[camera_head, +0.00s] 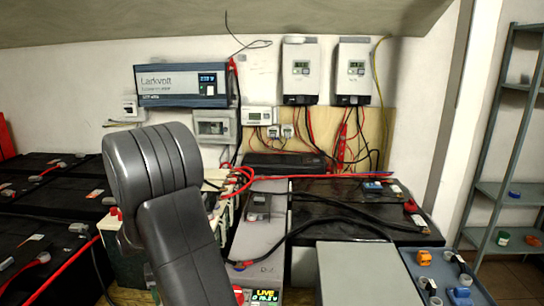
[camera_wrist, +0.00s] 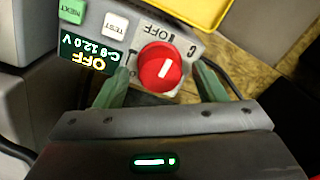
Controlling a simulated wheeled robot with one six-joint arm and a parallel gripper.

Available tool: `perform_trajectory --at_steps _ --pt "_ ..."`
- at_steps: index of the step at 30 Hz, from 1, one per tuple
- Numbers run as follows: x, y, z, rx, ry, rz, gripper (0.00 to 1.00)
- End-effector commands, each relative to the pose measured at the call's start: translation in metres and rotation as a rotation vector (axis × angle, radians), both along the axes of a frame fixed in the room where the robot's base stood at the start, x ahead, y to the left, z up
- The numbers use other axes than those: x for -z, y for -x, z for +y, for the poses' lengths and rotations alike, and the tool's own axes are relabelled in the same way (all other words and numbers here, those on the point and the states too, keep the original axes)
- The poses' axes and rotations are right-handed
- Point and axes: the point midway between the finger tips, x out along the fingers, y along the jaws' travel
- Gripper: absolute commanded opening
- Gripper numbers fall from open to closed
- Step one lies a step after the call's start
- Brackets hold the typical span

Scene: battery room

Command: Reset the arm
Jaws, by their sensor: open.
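In the wrist view my gripper (camera_wrist: 162,72) is open, with one green finger on each side of a round red knob (camera_wrist: 159,67). I cannot tell whether the fingers touch it. The knob has a white mark and sits on a grey panel (camera_wrist: 197,48) with OFF lettering near it. A display (camera_wrist: 92,54) left of the knob reads OFF and 12.0 V, upside down or tilted in the picture. In the head view my grey arm rises at left of centre and bends over; my gripper is hidden there.
Black batteries (camera_head: 335,206) fill the bench on both sides, with red and black cables across them. A grey box (camera_head: 365,275) and a tray of small parts (camera_head: 480,290) stand at front right. Shelves (camera_head: 503,190) stand far right. Wall units (camera_head: 182,86) hang behind.

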Motion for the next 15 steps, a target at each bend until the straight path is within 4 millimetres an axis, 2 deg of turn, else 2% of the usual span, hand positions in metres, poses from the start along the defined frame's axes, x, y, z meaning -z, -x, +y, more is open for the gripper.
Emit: perform_trajectory --at_steps 15 --pt "0.003 -0.0006 0.0005 -0.42 -0.001 -0.002 0.64"
